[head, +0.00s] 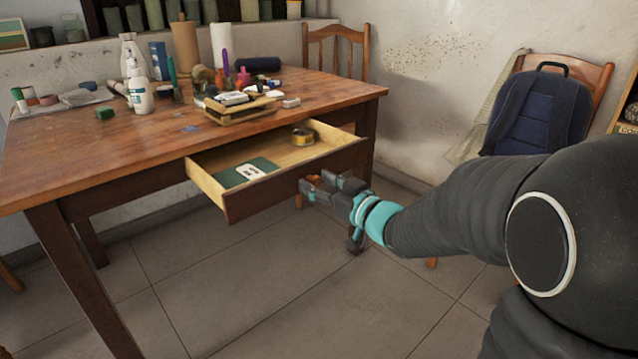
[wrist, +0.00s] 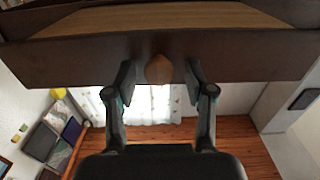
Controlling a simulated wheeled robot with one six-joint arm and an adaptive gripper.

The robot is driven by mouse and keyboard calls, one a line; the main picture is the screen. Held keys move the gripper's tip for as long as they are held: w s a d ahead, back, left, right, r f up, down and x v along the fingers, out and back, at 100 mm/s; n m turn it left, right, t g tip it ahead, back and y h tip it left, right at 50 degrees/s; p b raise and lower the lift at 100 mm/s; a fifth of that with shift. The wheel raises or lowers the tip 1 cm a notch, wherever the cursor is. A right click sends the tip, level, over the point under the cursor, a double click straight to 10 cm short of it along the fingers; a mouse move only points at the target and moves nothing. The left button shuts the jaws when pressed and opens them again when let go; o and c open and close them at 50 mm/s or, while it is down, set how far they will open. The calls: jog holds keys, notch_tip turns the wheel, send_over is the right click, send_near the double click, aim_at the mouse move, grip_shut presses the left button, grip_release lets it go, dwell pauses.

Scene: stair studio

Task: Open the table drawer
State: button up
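The table drawer (head: 260,197) is pulled well out of the wooden table (head: 130,140), with its pale inside showing in the head view. Its dark front (wrist: 60,62) crosses the top of the wrist view. A round wooden knob (wrist: 159,70) is on the middle of the front. My gripper (wrist: 159,78) is open, with one finger on each side of the knob and a visible gap to both. In the head view my gripper (head: 322,187) is at the drawer front, and the knob is partly hidden by the fingers.
Bottles, tools and a small wooden stand (head: 238,112) crowd the tabletop. A chair with a blue backpack (head: 535,110) stands at the right. The tiled floor before the drawer is clear.

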jog(key=v, duration=1.2)
dwell(0.3)
